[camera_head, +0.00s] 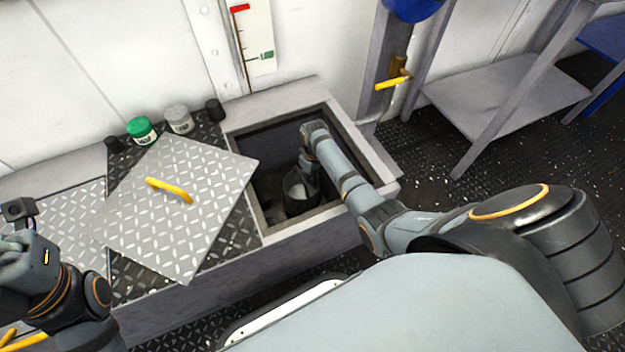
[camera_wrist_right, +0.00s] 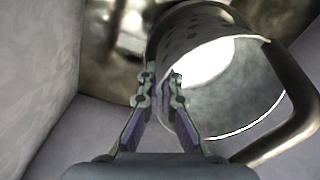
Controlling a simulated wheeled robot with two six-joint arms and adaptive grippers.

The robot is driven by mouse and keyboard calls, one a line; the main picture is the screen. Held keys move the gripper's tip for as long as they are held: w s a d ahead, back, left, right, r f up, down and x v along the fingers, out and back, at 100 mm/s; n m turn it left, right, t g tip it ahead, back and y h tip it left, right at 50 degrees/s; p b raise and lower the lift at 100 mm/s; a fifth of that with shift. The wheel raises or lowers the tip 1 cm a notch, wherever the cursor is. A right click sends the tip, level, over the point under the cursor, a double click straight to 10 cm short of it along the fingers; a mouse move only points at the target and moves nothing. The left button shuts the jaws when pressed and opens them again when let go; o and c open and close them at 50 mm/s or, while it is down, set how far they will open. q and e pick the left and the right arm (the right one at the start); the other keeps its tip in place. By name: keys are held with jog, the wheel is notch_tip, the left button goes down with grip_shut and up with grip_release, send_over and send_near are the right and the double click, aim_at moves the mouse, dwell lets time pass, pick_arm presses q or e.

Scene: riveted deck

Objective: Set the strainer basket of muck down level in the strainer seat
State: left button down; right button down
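In the right wrist view the basket (camera_wrist_right: 190,38) has a perforated metal wall, a bright grey inside and a bar handle at the right. My right gripper (camera_wrist_right: 162,80) has its narrow-gapped fingertips on either side of the basket's near rim. A shiny brassy surface (camera_wrist_right: 105,45) lies behind the basket; I cannot tell whether it is the strainer seat. My left gripper (camera_head: 22,240) is at the left edge, away from the well; its fingers are unclear.
A diamond-plate cover (camera_head: 215,170) with a yellow handle lies left of the well. Green-lidded (camera_head: 141,129) and grey-lidded (camera_head: 178,118) jars stand behind it. The well's raised rim (camera_head: 285,100) surrounds my right arm.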

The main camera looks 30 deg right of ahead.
jog(key=c, duration=2)
grip_release()
jog(key=shift+f, duration=0.15)
jog(key=o, duration=0.5)
